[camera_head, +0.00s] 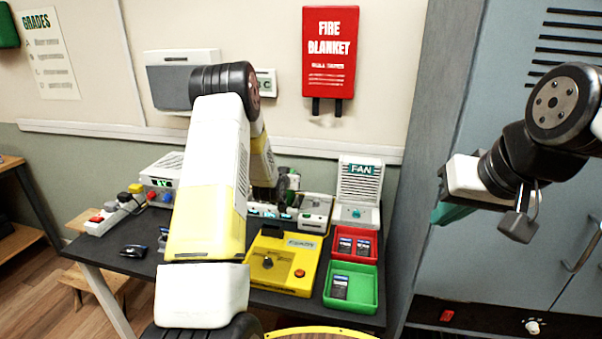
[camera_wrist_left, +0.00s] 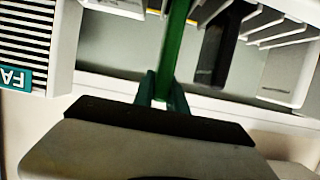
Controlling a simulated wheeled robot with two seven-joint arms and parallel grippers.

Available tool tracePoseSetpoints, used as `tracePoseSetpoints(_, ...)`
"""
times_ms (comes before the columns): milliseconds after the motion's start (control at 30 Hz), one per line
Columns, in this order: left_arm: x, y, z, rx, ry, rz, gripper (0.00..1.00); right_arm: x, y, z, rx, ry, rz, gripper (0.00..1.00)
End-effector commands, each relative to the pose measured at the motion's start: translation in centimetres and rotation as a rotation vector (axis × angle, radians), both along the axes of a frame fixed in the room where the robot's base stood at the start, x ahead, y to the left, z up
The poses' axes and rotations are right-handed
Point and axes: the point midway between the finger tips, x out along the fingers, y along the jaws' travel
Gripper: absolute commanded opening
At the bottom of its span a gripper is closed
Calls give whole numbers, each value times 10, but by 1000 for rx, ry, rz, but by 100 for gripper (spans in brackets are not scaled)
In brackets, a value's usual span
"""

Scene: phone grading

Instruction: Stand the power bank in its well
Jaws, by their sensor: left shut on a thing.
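My left gripper (camera_wrist_left: 162,92) shows in the left wrist view with its teal fingers shut on a narrow green slab (camera_wrist_left: 180,45), seen nearly edge-on. It may be the power bank; I cannot tell for sure. The slab reaches up among the white ribs of a rack (camera_wrist_left: 280,30). Whether it touches the rack's floor cannot be seen. A dark slab (camera_wrist_left: 218,50) stands between ribs just right of it. In the head view my left arm covers much of this area. My right gripper (camera_head: 445,211) hangs before the grey cabinet, away from the table; its finger gap does not show.
The FAN unit (camera_head: 360,190) stands beside the rack. A yellow station (camera_head: 285,265), a red tray (camera_head: 352,232) and a green tray (camera_head: 368,290) with dark cards lie in front. A dark object (camera_head: 133,251) lies on the table's left. The grey cabinet (camera_head: 480,270) bounds the right.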

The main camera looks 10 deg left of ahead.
Motion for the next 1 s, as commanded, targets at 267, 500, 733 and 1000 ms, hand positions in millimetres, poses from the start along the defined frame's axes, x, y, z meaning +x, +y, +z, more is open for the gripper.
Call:
tracePoseSetpoints(267, 0, 0, -8, 0, -2, 0, 0, 0, 0, 0, 0, 0, 0, 0)
tracePoseSetpoints(500, 0, 0, -15, 0, -1, 0, 0, 0, 0, 0, 0, 0, 0, 0)
tracePoseSetpoints(733, 0, 0, -22, 0, -2, 0, 0, 0, 0, 0, 0, 0, 0, 0)
tracePoseSetpoints(1000, 0, 0, -22, 0, -2, 0, 0, 0, 0, 0, 0, 0, 0, 0)
